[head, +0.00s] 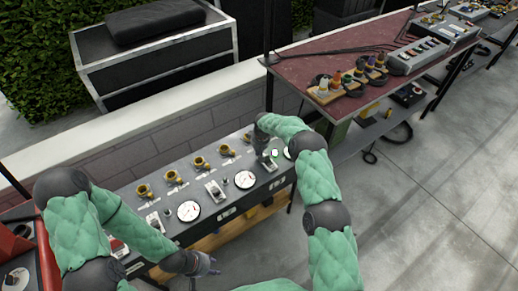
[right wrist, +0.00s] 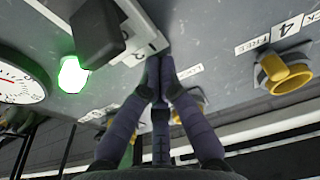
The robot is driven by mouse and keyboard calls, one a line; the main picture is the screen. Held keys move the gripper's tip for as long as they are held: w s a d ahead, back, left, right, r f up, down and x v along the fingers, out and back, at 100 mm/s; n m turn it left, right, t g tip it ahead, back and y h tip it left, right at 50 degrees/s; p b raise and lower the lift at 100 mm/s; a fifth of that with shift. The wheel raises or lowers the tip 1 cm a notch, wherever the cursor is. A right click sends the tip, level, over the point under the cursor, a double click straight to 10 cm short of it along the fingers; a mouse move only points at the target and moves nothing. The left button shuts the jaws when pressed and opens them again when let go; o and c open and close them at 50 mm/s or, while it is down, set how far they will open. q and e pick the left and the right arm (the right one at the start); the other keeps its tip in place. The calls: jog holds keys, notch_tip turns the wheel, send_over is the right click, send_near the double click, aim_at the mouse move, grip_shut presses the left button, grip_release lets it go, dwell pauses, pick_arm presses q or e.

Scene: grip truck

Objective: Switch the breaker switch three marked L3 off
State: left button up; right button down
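A breaker switch (right wrist: 95,35) with a dark lever on a light base shows large in the right wrist view, beside a lit green lamp (right wrist: 73,75). In the head view that lamp (head: 275,153) glows beside my right gripper (head: 264,154). In the right wrist view my right gripper (right wrist: 158,62) has its fingertips together at the edge of the switch's base, apart from the lever; contact is unclear. Other breaker switches (head: 214,191) (head: 155,221) stand further left on the panel (head: 225,213). The L3 marking is not readable. My left gripper (head: 207,267) hangs in front of the panel, its fingers too small to judge.
Round white gauges (head: 245,179) (head: 188,211) sit between the switches. Yellow rotary knobs (head: 198,162) line the panel's back, one (right wrist: 283,72) near a "4 FREE" label. A red-topped table (head: 310,58) with plugs stands at right. The floor (head: 430,190) at right is open.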

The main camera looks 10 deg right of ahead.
aim_at(267, 160)
jog(key=shift+s+d+r, duration=0.3)
jog(key=shift+s+r, duration=0.25)
jog(key=shift+s, duration=0.3)
jog(key=shift+s+d+r, duration=0.3)
jog(key=shift+s+r, duration=0.25)
jog(key=shift+s, duration=0.25)
